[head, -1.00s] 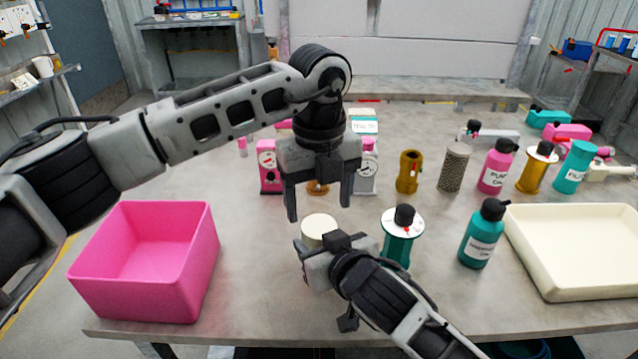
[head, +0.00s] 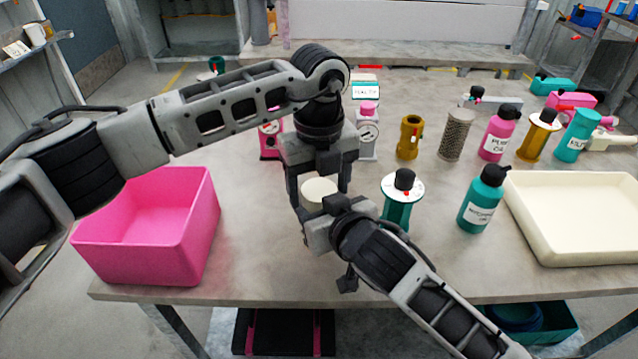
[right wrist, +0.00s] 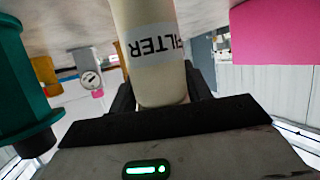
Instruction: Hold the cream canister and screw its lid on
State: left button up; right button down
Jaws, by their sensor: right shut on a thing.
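The cream canister (head: 319,194) stands near the table's front middle. In the head view only its round cream top shows; I cannot tell lid from body there. In the right wrist view its body (right wrist: 148,20) bears an upside-down FILTER label. My right gripper (head: 322,222) is shut on the canister, with a finger on each side in the right wrist view (right wrist: 163,88). My left gripper (head: 321,200) is open and points down from above, its fingers either side of the cream top. Whether they touch it is unclear.
A pink bin (head: 140,250) stands at left and a cream tray (head: 590,258) at right. A teal pump with a white disc (head: 403,189) is just right of the canister. A teal bottle (head: 481,205) is farther right. Bottles and gauges stand behind.

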pick_arm(q)
jog(key=shift+r, duration=0.1)
jog(key=shift+r, duration=2.15)
pick_arm(e)
jog(key=shift+f, duration=0.1)
pick_arm(q)
jog(key=o, duration=0.6)
notch_tip(320, 180, up, 12)
pick_arm(e)
jog(key=c, duration=0.6)
grip_release()
